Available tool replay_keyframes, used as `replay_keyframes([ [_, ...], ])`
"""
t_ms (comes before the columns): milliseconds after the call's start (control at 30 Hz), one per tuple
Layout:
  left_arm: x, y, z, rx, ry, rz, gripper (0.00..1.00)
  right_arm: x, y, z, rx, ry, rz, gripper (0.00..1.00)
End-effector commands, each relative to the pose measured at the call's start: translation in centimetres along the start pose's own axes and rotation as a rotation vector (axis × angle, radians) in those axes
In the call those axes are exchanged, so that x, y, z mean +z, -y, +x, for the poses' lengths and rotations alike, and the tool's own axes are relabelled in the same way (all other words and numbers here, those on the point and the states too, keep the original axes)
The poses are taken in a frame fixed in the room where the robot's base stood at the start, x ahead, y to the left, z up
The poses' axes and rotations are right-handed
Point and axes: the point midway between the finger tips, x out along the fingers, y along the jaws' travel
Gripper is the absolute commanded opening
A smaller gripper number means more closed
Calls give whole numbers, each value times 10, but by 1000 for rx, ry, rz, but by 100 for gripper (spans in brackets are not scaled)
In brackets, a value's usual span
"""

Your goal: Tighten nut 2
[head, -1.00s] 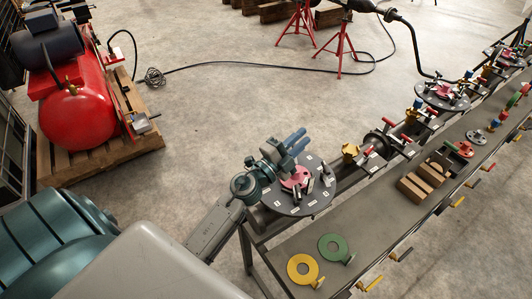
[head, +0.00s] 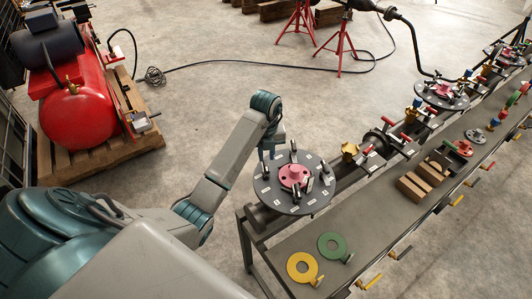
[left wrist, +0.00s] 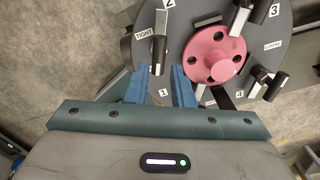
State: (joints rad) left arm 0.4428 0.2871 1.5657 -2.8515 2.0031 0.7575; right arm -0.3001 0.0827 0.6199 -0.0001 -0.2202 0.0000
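A dark round flange plate (head: 262,191) stands at the near end of the bench, with a pink hub (head: 294,176) and several black-and-metal levers around it. In the left wrist view the plate (left wrist: 205,25) carries number labels. A lever (left wrist: 158,50) stands beside the "2" and "TIGHT" labels; I take it as nut 2's, though its nut is not clear. My left gripper (left wrist: 160,72) is open, its blue fingers apart just below that lever's dark end, with the "1" label between them in the picture. Contact cannot be told. My right gripper is not in view.
Other levers (left wrist: 275,86) stand on the plate to the right of the fingers. Yellow (head: 302,268) and green (head: 332,246) rings lie on the bench, with wooden blocks (head: 412,188) farther along. A red compressor (head: 80,120) stands on a pallet at left, with open floor between.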

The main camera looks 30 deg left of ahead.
Motion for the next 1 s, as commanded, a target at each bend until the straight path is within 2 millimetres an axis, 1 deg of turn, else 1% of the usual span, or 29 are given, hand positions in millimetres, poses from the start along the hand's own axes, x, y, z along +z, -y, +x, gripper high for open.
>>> replay_keyframes([
  [167, 0, -2, 22, 10, -2, -5, 21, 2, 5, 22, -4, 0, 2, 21],
  [400, -1, -2, 71, 9, -4, -3, 21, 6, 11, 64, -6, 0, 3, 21],
  [467, 0, -2, 81, 9, -3, 5, 21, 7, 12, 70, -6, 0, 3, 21],
  [500, 0, -2, 70, 7, -2, 68, 21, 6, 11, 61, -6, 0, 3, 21],
  [1000, 0, -2, 69, 6, -4, 741, 21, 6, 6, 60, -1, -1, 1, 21],
])
